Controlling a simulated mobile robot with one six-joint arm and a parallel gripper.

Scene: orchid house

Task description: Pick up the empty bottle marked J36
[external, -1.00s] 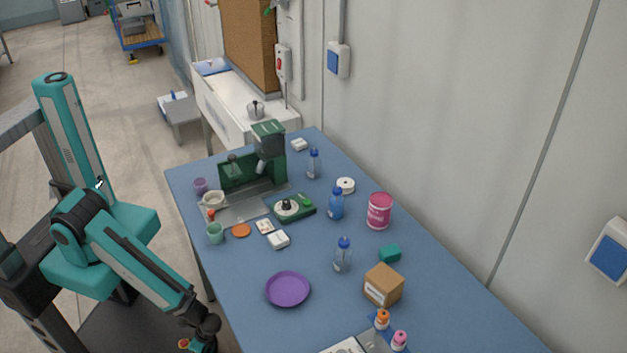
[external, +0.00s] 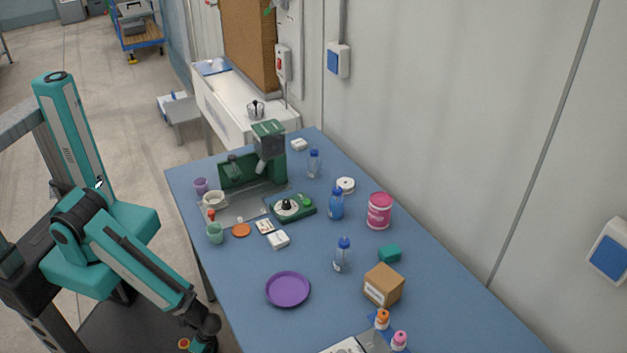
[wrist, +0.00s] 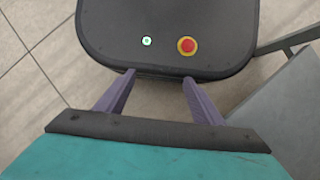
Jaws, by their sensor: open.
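Three blue-capped bottles stand upright on the blue table in the external view. A clear one (external: 342,259) stands near the middle, left of a cardboard box. Another clear one (external: 314,167) stands at the far end, beside the green machine. A blue-looking one (external: 336,207) stands between them. No marking J36 can be read on any of them. My gripper (wrist: 157,82) is open and empty in the wrist view, over my own base and away from the bottles. In the external view my arm hangs at the table's left side, with its end low in the picture.
A wall runs along the right side.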

